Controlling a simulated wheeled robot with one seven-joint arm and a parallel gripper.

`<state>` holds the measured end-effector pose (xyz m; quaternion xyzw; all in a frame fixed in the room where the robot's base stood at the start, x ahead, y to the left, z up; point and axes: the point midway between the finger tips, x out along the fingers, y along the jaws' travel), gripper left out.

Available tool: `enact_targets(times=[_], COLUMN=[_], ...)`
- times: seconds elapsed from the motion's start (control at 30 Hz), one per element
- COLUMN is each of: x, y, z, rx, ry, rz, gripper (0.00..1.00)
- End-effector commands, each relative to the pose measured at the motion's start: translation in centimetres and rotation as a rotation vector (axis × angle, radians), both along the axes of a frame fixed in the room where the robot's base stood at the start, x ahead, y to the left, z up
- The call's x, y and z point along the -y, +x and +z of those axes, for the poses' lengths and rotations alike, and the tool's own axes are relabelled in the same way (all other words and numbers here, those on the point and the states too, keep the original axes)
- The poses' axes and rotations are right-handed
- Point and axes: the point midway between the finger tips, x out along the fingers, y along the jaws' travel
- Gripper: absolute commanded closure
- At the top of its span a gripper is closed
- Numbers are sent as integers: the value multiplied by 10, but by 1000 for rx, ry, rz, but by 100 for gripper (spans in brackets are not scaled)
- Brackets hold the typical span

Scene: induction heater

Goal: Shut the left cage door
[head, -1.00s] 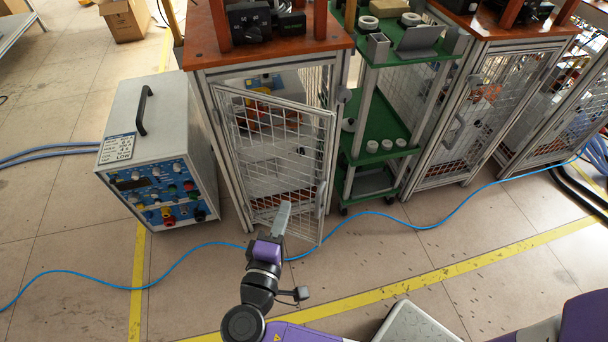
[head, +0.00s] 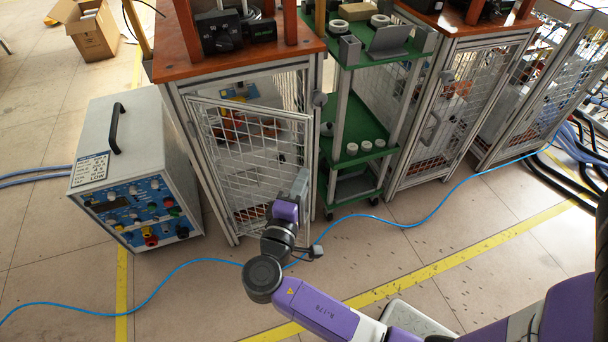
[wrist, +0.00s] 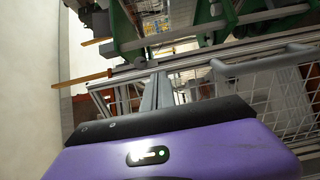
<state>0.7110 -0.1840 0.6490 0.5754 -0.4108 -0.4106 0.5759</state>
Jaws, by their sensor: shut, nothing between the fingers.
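The left cage door (head: 240,150) is a metal-framed wire mesh panel on the front of the left cabinet, hinged at its left side. It stands partly open, with its free right edge swung out toward me. My gripper (head: 302,182) is shut and empty, by the door's free edge at mid to lower height. In the wrist view, the closed fingers (wrist: 156,92) point at the metal frame, with the door's mesh (wrist: 285,98) and grey handle (wrist: 222,70) to their right. I cannot tell whether the fingers touch the door.
A grey power unit (head: 135,165) stands left of the cabinet. A green shelf cart (head: 350,165) stands close on the right, and another mesh-door cabinet (head: 430,140) stands beyond it. A blue cable (head: 190,268) crosses the floor in front.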

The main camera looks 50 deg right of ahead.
Motion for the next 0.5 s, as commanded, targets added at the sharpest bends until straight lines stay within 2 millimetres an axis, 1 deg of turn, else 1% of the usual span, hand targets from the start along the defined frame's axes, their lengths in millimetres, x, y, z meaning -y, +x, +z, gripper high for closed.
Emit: enact_targets(times=[0.03, 0.1, 0.2, 0.5], x=[6, 12, 17, 18], y=[2, 4, 6, 7], z=[-1, 0, 0, 0], rx=[1, 1, 1, 0], ry=[0, 0, 1, 1], rz=[-3, -2, -1, 0], gripper=[100, 100, 100, 100])
